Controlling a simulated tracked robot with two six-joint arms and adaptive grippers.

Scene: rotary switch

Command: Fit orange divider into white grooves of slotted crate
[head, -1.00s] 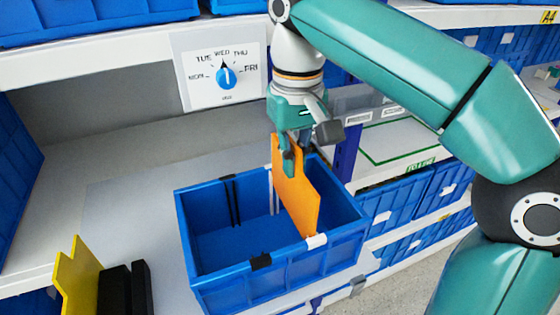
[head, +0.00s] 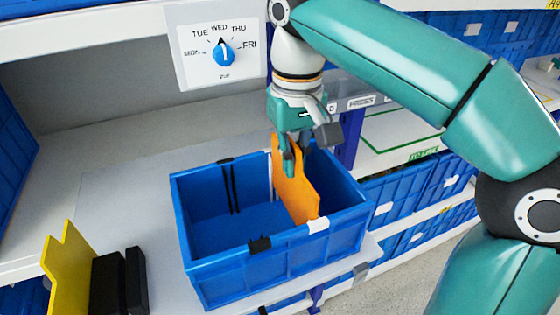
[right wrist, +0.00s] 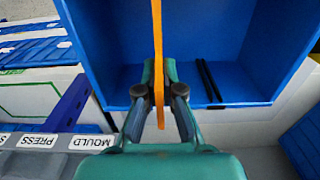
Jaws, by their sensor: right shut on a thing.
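The blue slotted crate (head: 215,277) sits on the grey shelf surface. A white groove strip (head: 270,172) shows on its far wall, and a white clip (head: 318,225) marks the near rim. The orange divider (head: 297,190) stands upright inside the crate, between the white marks, its lower part hidden by the near wall. My right gripper (head: 295,158) is shut on its top edge at the far side. In the right wrist view the gripper (right wrist: 159,88) pinches the divider (right wrist: 157,40), seen edge-on. Whether its edges sit inside the grooves is unclear. My left gripper is out of view.
Black groove strips (head: 230,189) and a black clip (head: 260,244) mark another slot to the left in the crate. A yellow notched panel (head: 68,270) and black blocks (head: 122,282) stand at lower left. A dial panel (head: 222,45) is behind.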

